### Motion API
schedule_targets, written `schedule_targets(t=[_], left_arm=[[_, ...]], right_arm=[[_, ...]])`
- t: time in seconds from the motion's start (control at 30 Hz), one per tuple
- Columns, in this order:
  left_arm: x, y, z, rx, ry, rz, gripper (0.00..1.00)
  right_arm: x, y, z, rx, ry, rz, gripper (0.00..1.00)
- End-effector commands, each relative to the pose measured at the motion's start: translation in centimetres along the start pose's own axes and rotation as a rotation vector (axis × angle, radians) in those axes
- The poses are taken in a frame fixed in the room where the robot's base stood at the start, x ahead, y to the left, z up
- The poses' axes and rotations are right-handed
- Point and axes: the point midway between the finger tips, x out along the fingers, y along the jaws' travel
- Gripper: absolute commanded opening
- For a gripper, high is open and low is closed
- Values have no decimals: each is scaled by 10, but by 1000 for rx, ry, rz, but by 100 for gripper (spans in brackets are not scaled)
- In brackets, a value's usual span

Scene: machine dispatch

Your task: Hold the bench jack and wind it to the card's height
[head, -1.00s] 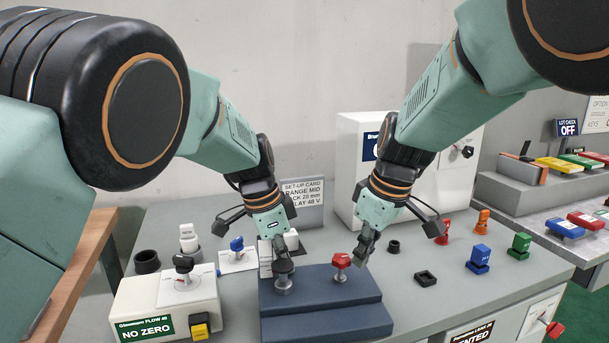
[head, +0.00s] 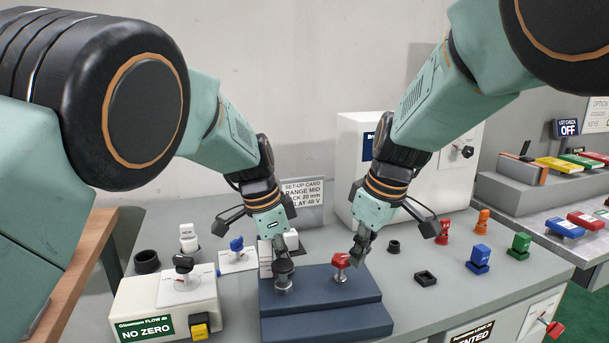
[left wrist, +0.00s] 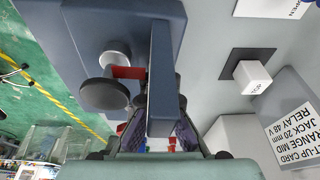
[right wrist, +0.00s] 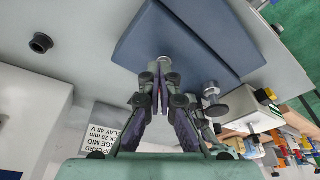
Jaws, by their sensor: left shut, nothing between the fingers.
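A dark blue stepped block (head: 335,321) stands on the bench; I take it for the bench jack, though no label shows. It bears a round black knob (head: 283,268) on a metal stem and a red handle (head: 341,257); both show in the left wrist view, black knob (left wrist: 105,92) and red handle (left wrist: 128,72). My left gripper (head: 289,252) is shut and empty, just behind the black knob. My right gripper (head: 360,246) is at the red handle; its fingertips (right wrist: 162,72) are close together and hide the handle, so its grip is unclear. The set-up card (left wrist: 293,115) appears to read jack 20 mm.
A white box with a dial (head: 180,290) stands at the front left. A white machine (head: 352,140) stands behind my right gripper.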

Motion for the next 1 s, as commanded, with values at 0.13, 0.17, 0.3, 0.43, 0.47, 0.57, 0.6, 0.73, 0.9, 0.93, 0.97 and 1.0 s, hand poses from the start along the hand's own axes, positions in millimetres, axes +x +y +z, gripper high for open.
schedule_targets(t=[0.13,0.17,0.3,0.43,0.47,0.57,0.6,0.73,0.9,0.93,0.97,1.0], left_arm=[[8,4,4,-3,-10,16,0],[8,4,4,-3,-10,16,0],[8,4,4,-3,-10,16,0],[8,4,4,-3,-11,16,0],[8,4,4,-3,-11,16,0],[8,4,4,-3,-11,15,0],[8,4,4,-3,-11,15,0],[8,4,4,-3,-11,15,0],[8,4,4,-3,-11,15,0],[8,4,4,-2,-11,15,0],[8,4,4,-2,-11,15,0],[8,4,4,-2,-11,15,0]], right_arm=[[2,-4,2,0,-4,-3,0],[2,-5,2,0,-4,-3,0],[1,-9,2,-1,-4,-2,0],[1,-12,2,0,-4,-2,0],[1,-13,2,0,-4,-2,0],[1,-15,1,-1,-4,-2,0],[1,-16,1,-1,-4,-1,0],[1,-19,0,-3,-4,0,0],[0,-21,-2,-4,-3,3,0],[0,-21,-2,-4,-3,3,0],[0,-20,-2,-4,-3,4,0],[0,-20,-2,-5,-3,4,0]])
